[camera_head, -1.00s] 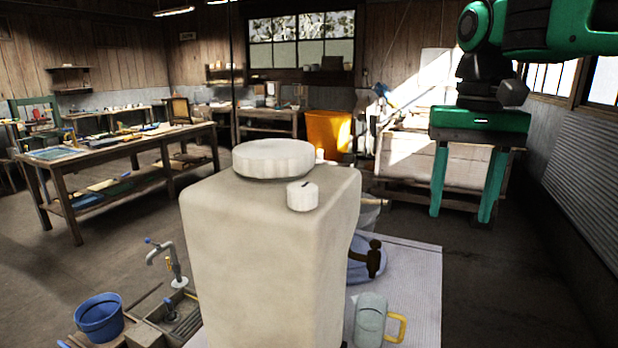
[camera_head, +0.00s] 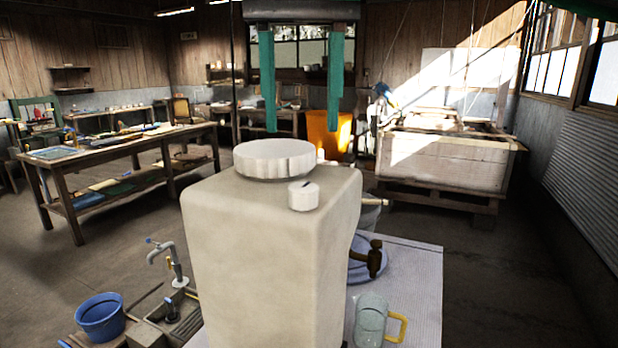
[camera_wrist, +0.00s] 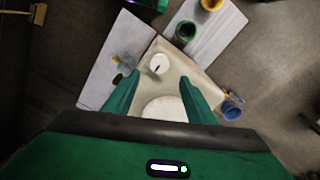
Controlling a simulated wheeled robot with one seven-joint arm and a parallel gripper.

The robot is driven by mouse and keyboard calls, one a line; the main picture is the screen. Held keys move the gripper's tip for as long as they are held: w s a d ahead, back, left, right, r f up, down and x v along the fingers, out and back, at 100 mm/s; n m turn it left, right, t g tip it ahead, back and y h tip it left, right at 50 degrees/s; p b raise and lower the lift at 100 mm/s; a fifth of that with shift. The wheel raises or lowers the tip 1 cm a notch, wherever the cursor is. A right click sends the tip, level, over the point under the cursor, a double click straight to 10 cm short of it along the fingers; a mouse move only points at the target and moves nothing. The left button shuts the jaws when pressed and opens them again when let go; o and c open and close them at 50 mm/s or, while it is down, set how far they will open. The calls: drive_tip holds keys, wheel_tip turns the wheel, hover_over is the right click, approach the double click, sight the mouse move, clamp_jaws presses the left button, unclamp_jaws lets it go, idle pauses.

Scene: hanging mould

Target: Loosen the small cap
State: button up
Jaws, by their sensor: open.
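A tall cream container (camera_head: 265,260) stands upright in the middle of the head view. A large white cap (camera_head: 274,158) sits on its top. The small white cap (camera_head: 303,196) with a dark mark sits in front of it, to the right. My gripper (camera_head: 302,128) is open and empty, its two green fingers pointing down above the container's top. In the wrist view the small cap (camera_wrist: 159,64) lies ahead of the fingertips, apart from them. The large cap (camera_wrist: 165,108) shows between the fingers, partly hidden by my gripper's body.
A tap (camera_head: 168,262) and blue bucket (camera_head: 100,317) are at lower left. The space above the container is otherwise free.

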sight(304, 187)
wheel_tip(304, 187, down, 10)
drive_tip(key=shift+d+r, duration=0.1)
drive_tip(key=shift+r, duration=0.1)
idle(0.3)
